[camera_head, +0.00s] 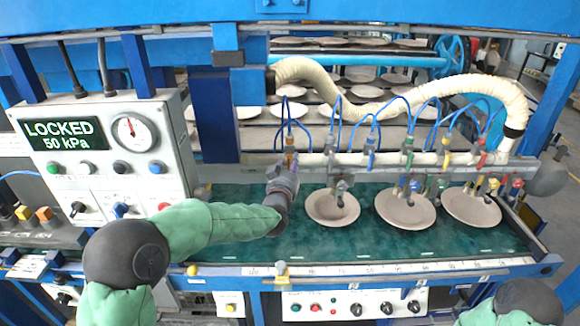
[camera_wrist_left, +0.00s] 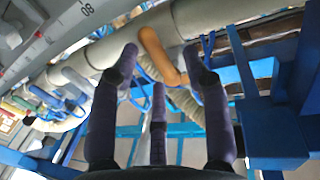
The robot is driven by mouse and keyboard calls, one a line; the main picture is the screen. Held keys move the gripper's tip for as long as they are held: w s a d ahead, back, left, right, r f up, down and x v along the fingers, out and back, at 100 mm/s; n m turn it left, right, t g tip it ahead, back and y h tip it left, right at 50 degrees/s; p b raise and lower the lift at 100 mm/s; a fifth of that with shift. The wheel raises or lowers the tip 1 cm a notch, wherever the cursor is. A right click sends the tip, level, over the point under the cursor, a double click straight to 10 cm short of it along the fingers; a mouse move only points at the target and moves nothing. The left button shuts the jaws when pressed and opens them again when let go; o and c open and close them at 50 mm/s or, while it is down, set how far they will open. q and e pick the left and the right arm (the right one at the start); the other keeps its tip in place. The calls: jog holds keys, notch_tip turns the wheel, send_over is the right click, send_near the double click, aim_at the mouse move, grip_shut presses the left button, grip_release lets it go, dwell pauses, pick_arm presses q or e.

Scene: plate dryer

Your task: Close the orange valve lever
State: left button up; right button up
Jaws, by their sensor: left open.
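The orange valve lever (camera_head: 289,141) is on the white pipe, leftmost in the row of coloured valves in the head view. In the left wrist view the orange lever (camera_wrist_left: 158,55) lies between the spread fingertips, near the pipe. My left gripper (camera_head: 287,167) is open just below that valve, and its dark fingers show in the wrist view (camera_wrist_left: 160,62). I cannot tell whether a finger touches the lever. The valve's lower part is hidden behind the gripper. My right gripper is out of view.
The white pipe (camera_head: 325,160) carries several more valves to the right, with blue hoses above. Plates (camera_head: 332,207) sit on the green belt (camera_head: 350,245) below. A control panel (camera_head: 105,150) reading LOCKED 50 kPa stands at left, near my left arm.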

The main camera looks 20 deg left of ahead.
pick_arm(q)
grip_shut()
jog(key=shift+f+m+p, duration=0.1)
jog(key=shift+m+p, duration=0.4)
jog(key=shift+p, duration=0.1)
dwell(0.3)
jog(key=shift+a+m+g+p, duration=0.15)
jog(key=shift+m+g+p, duration=0.15)
jog(key=shift+m+p, duration=0.4)
jog(key=m+p, duration=0.3)
jog(key=p, duration=0.2)
jog(key=a+r+m+g+y+p, duration=0.1)
jog(key=m+p, duration=0.3)
jog(key=p, duration=0.1)
jog(key=m+g+y+p, duration=0.1)
jog(key=m+p, duration=0.2)
jog(key=p, duration=0.2)
jog(key=shift+s+a+r+m+p, duration=0.25)
jog(key=shift+r+m+p, duration=0.05)
jog(key=shift+r, duration=0.05)
jog(key=shift+r+m+y+p, duration=0.2)
jog(key=shift+m+y+p, duration=0.2)
jog(key=shift+m+p, duration=1.1)
jog(key=shift+a, duration=0.1)
